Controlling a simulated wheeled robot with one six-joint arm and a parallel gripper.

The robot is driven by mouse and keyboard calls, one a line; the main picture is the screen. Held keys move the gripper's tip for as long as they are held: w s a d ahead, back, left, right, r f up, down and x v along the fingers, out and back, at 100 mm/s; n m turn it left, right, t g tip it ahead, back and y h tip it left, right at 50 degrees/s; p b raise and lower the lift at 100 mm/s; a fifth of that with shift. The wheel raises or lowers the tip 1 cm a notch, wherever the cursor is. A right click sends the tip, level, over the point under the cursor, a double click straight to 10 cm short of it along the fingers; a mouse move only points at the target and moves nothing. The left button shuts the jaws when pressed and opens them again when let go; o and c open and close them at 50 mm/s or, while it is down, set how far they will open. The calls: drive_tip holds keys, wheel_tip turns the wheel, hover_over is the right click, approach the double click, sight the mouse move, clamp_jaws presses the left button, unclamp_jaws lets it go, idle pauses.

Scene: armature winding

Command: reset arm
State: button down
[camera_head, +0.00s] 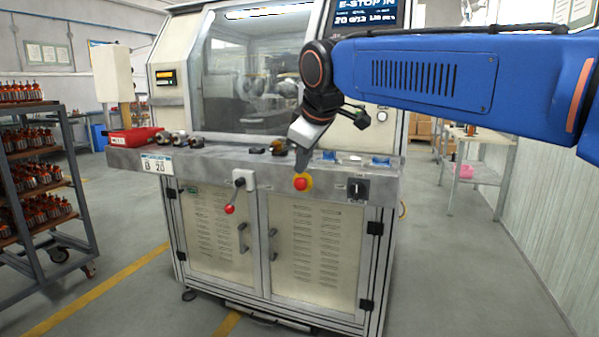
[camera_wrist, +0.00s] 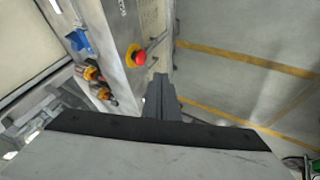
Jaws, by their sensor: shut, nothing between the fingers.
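My arm reaches in from the right of the head view as a large blue link with a black wrist. My gripper (camera_head: 298,170) points down in front of the machine's front ledge, close to the red emergency stop button (camera_head: 301,183) on its yellow base. In the wrist view my gripper (camera_wrist: 160,78) shows as dark grey fingers closed together with nothing held. The red button (camera_wrist: 139,57) shows there just left of the fingertips, with a visible gap between them.
The winding machine (camera_head: 290,240) has a lever with a red knob (camera_head: 229,208) and a black rotary switch (camera_head: 358,188). A screen (camera_head: 366,12) above reads "E-STOP IN". A rack (camera_head: 40,240) with several armatures stands left; a table (camera_head: 470,165) stands right. Floor in front is clear.

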drive_tip(key=shift+s+r, duration=0.25)
drive_tip(key=s+d+f+m+h, duration=0.1)
drive_tip(key=s+d+f+m, duration=0.1)
drive_tip(key=s+d+f, duration=0.35)
drive_tip(key=s+d+f+m, duration=0.2)
drive_tip(key=d, duration=0.6)
drive_tip(key=s+d+f+m+h, duration=0.1)
drive_tip(key=s+d+f+m, duration=0.1)
drive_tip(key=s+d+f, duration=0.35)
drive_tip(key=s+d+f+m+g, duration=0.1)
drive_tip(key=s+d+f+m, duration=0.2)
drive_tip(key=s+d+f, duration=0.3)
drive_tip(key=s+d+f+m+g, duration=0.1)
drive_tip(key=s+d+f+m, duration=0.3)
drive_tip(key=s+f, duration=0.6)
drive_tip(key=shift+d+f+h, duration=0.3)
drive_tip(key=shift+d+f, duration=0.55)
drive_tip(key=shift+d, duration=0.15)
